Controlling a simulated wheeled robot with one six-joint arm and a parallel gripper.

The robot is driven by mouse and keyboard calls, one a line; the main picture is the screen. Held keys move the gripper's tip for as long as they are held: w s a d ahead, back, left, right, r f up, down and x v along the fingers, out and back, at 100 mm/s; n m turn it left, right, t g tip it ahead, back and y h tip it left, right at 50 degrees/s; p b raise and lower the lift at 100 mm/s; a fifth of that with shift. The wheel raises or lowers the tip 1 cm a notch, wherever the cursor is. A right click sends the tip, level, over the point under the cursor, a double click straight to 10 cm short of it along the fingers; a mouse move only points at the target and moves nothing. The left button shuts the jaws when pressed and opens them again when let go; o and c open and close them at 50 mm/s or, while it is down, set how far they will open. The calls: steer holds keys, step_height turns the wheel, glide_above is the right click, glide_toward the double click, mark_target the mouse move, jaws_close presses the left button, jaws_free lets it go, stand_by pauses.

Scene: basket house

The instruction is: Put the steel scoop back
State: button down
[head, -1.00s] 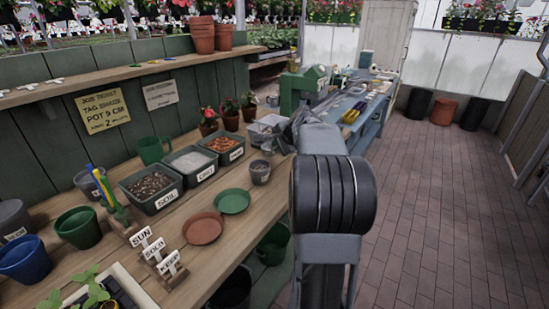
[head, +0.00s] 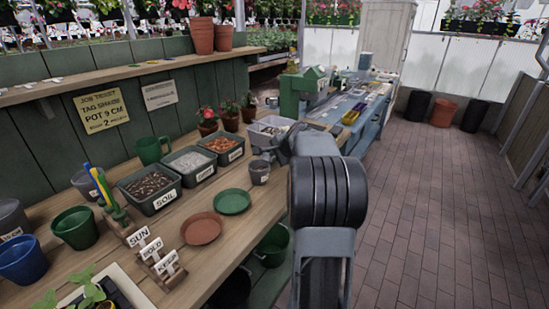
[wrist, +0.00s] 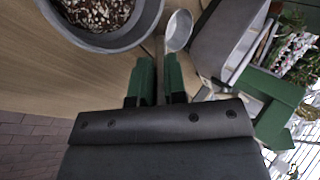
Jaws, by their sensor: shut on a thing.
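The steel scoop (wrist: 178,31) shows in the wrist view as a small shiny oval bowl, with a thin handle running down between the green fingers. My gripper (wrist: 160,75) is shut on that handle. The scoop's bowl lies just beyond the fingertips, between a grey pot and a grey bin. In the head view my arm hides the gripper and the scoop. I cannot tell whether the scoop touches the bench.
The small grey pot (head: 259,173) stands close to the gripper; its dark, speckled filling shows in the wrist view (wrist: 98,12). The grey bin (head: 268,134) is behind it. Labelled green tubs (head: 158,203), a green saucer (head: 232,201) and a terracotta saucer (head: 201,229) occupy the bench.

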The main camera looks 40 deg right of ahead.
steer(key=c, duration=1.2)
jaws_free()
steer(key=shift+o, duration=0.2)
steer(key=shift+r+p, duration=0.25)
steer(key=shift+p, duration=0.1)
steer(key=v, duration=1.1)
steer(key=shift+s+r+p, duration=0.2)
steer(key=shift+s+p, duration=0.15)
steer(key=shift+s, duration=0.05)
steer(key=shift+w, duration=0.1)
